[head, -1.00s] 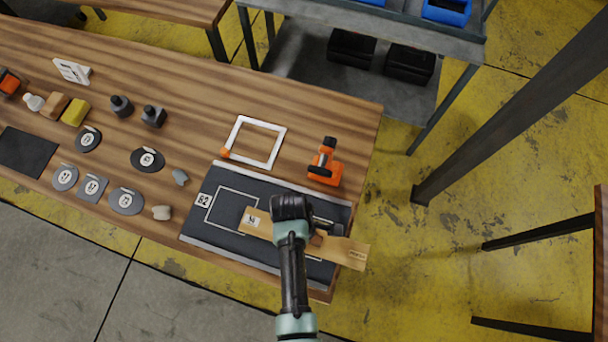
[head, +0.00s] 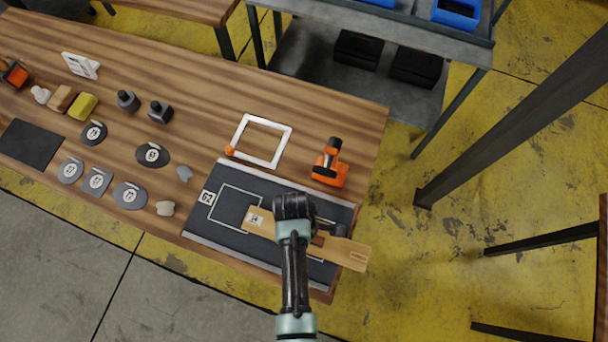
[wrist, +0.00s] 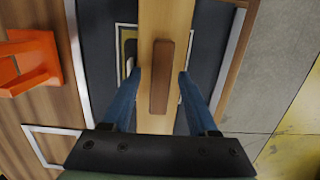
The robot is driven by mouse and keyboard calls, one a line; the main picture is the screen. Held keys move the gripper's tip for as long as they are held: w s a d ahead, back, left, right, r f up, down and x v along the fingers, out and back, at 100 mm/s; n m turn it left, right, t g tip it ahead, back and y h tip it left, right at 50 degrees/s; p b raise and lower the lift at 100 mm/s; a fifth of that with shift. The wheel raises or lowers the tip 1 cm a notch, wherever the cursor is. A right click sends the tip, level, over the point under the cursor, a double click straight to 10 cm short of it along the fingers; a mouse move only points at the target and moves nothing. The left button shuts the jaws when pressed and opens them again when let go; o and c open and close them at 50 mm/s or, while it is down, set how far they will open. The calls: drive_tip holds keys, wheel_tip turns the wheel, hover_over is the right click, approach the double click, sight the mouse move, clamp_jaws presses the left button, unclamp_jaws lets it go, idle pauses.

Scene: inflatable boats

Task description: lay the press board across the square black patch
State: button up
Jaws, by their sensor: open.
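The press board (head: 346,251) is a long pale wooden board with a label at its left end. It lies over the dark mat, slanting past the table's right edge. In the wrist view the board (wrist: 160,120) runs up the picture with a brown handle (wrist: 161,77) on top. My gripper (wrist: 160,72) is open, its blue fingers on either side of the handle with gaps. In the head view my gripper (head: 318,233) covers the board's middle. A squarish dark patch (head: 97,181) lies among round ones at left; I cannot tell whether another is under the board.
The dark mat (head: 227,232) has a white outlined square and a number label. Several patches, bottles and blocks lie at left. A dark post (head: 520,105) rises at right.

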wheel_tip(320, 180, up, 11)
drive_tip(key=a, duration=0.1)
drive_tip(key=w+a+r+m+t+y, duration=0.1)
drive_tip(key=w+r+m+t, duration=0.3)
drive_tip(key=w+r+t, duration=1)
drive_tip(key=w+r+m, duration=0.2)
drive_tip(key=w+r, duration=0.3)
drive_tip(key=r, duration=0.6)
drive_tip(key=w+r+m, duration=0.1)
drive_tip(key=w+r, duration=0.4)
drive_tip(key=r, duration=0.5)
wheel_tip(320, 180, up, 17)
drive_tip(key=s+d+m+t, duration=0.1)
drive_tip(key=s+m+t, duration=0.15)
drive_tip(key=t, duration=0.35)
drive_tip(key=s+r+m+t, duration=0.2)
drive_tip(key=s+r+t, duration=0.2)
drive_tip(key=r, duration=0.6)
drive_tip(key=s+d+r+m+t, duration=0.1)
drive_tip(key=s+r+m+t, duration=0.2)
drive_tip(key=s+r, duration=0.5)
drive_tip(key=shift+r+t, duration=0.4)
drive_tip(key=shift+r, duration=0.5)
drive_tip(key=shift+d, duration=0.1)
